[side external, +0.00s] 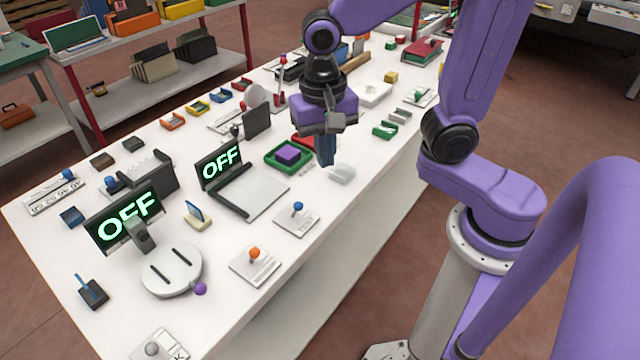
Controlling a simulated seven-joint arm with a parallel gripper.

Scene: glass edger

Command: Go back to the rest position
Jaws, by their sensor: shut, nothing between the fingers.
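My gripper (327,152) hangs pointing down above the white table (225,304), near its right long edge. Its fingers are shut with nothing between them. A clear rounded block (342,174) lies just to the right of and below the fingertips. A green tray with a purple block (288,154) sits just to the left of the fingers. I cannot tell exactly how high the fingertips are above the table.
Two displays reading OFF (124,219) (219,163) stand at the left. Levers with an orange knob (254,253) and a blue knob (298,206) stand near the front edge. A round white device (171,270) is nearby. Shelves stand behind the table.

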